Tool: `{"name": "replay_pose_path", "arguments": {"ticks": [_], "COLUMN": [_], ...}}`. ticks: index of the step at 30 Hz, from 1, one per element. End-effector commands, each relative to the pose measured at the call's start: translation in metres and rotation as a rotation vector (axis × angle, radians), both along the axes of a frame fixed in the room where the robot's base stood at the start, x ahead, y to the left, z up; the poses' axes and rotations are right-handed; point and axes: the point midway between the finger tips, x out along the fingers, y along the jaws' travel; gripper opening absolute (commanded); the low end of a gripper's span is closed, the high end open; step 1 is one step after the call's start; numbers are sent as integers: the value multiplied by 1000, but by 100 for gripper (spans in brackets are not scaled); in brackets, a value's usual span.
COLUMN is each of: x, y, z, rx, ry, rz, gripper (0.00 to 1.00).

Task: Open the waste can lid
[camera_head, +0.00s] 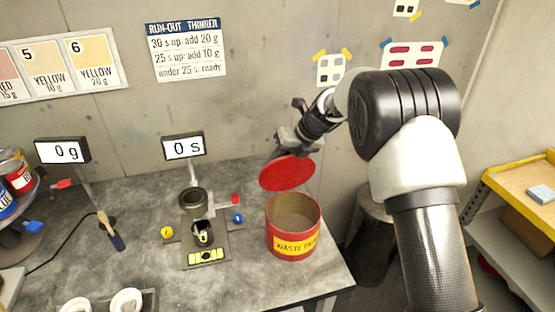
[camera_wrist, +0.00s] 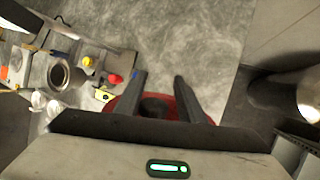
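The waste can (camera_head: 292,243) is a red, round can with a yellow label, at the right front of the grey bench. Its top is uncovered and a grey-brown inside shows. The red lid (camera_head: 287,174) is raised, tilted above the can's back rim; any hinge cannot be made out. My gripper (camera_head: 276,154) is just above and behind the lid. In the wrist view my two fingers (camera_wrist: 162,78) are apart with bare bench between their tips. A red round surface, can or lid, shows behind them, partly hidden by my gripper. Contact with the lid cannot be told.
A stand with a cup (camera_head: 192,199) and a timer display (camera_head: 183,146) is left of the can. A scale display (camera_head: 62,151), a brush (camera_head: 110,231) and paint tins (camera_head: 17,178) are farther left. A yellow-edged shelf (camera_head: 510,172) is at right.

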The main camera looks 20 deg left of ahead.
Motion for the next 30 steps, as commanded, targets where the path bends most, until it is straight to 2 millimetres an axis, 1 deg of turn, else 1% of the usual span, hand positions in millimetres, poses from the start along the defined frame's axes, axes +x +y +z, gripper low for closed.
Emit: {"name": "replay_pose_path", "arguments": {"ticks": [10,14,17,27,30], "x": [2,2,0,-8,-10], "y": [3,-2,-11,-56,-68], "z": [7,17,32,101,119], "rx": [9,11,11,10,8], "ry": [-9,-11,-13,-12,-12], "rz": [0,-1,-2,-3,-3], "gripper": [43,43,43,43,43]}}
